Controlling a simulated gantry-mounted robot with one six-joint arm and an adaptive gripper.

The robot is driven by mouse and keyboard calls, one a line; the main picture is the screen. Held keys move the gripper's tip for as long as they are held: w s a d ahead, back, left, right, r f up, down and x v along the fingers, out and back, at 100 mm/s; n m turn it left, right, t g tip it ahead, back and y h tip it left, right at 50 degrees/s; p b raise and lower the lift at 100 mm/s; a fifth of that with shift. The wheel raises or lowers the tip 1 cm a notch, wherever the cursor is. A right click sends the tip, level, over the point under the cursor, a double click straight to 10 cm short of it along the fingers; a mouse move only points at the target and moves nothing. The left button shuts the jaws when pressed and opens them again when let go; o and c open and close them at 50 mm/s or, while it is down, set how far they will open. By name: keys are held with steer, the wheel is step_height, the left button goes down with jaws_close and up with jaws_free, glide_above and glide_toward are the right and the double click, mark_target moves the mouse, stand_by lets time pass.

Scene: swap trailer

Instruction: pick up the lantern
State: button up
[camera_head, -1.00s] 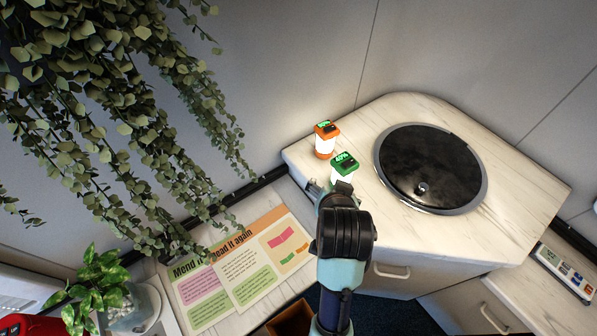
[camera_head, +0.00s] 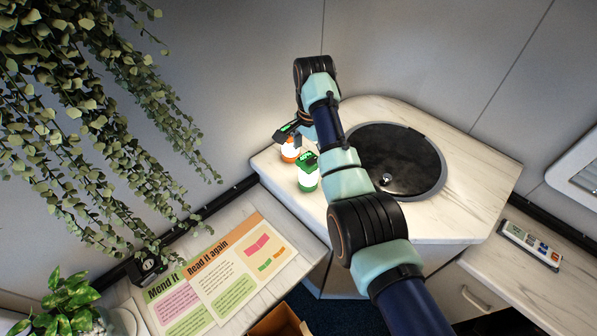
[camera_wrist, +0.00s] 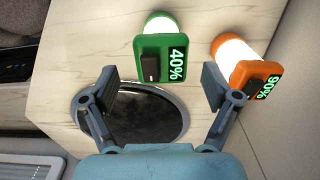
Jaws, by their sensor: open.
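Two lit lanterns stand on the corner counter. The green lantern (camera_head: 308,173) has a white glowing body; in the wrist view it (camera_wrist: 155,58) reads 40%. The orange lantern (camera_head: 290,151) is just behind it to the left, close to the wall; in the wrist view it (camera_wrist: 238,62) reads 90%. My gripper (camera_head: 290,133) is beside the top of the orange lantern and partly hides it. In the wrist view my gripper (camera_wrist: 158,88) is open and empty. The green lantern appears beyond the gap between the fingers, and the right finger overlaps the orange lantern's edge.
A round black lid (camera_head: 400,165) is set in the counter (camera_head: 480,190), right of the lanterns and partly behind my arm. Leaflets (camera_head: 225,280) lie on the lower left surface. Hanging foliage (camera_head: 110,130) fills the upper left. The wall (camera_head: 250,60) is close behind the lanterns.

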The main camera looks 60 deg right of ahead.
mark_target(308, 177)
step_height(308, 177, down, 8)
steer(key=shift+w+r+p, duration=0.1)
steer(key=shift+r+p, duration=0.1)
steer(key=shift+p, duration=0.8)
steer(key=c, duration=1.4)
steer(key=shift+r, duration=0.1)
steer(key=shift+c, duration=0.2)
